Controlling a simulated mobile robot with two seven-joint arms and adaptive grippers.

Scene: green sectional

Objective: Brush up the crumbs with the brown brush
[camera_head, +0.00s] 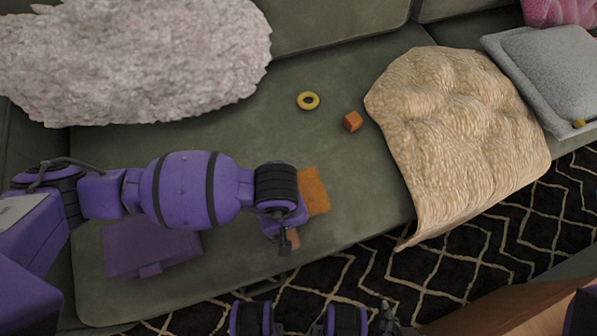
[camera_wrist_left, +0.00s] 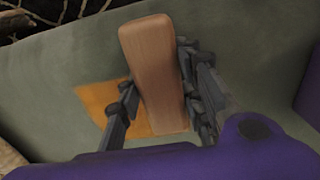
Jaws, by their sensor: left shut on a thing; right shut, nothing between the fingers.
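The brown brush is a rounded wooden block in the left wrist view (camera_wrist_left: 152,70), between the fingers of my left gripper (camera_wrist_left: 165,100). In the head view a small part of the brush (camera_head: 292,238) shows beside my left gripper (camera_head: 283,243), low over the front of the green seat. An orange patch (camera_head: 315,190), flat like a cloth, lies on the seat just beyond; it also shows in the left wrist view (camera_wrist_left: 102,102). I cannot make out crumbs. My right gripper (camera_head: 388,322) shows only in part at the bottom edge, shut and away from the seat.
A purple box-like thing (camera_head: 150,250) lies on the seat under my left arm. A yellow ring (camera_head: 308,100) and an orange cube (camera_head: 353,121) lie farther back. A beige blanket (camera_head: 455,130) covers the right side; a fluffy grey throw (camera_head: 135,60) lies back left.

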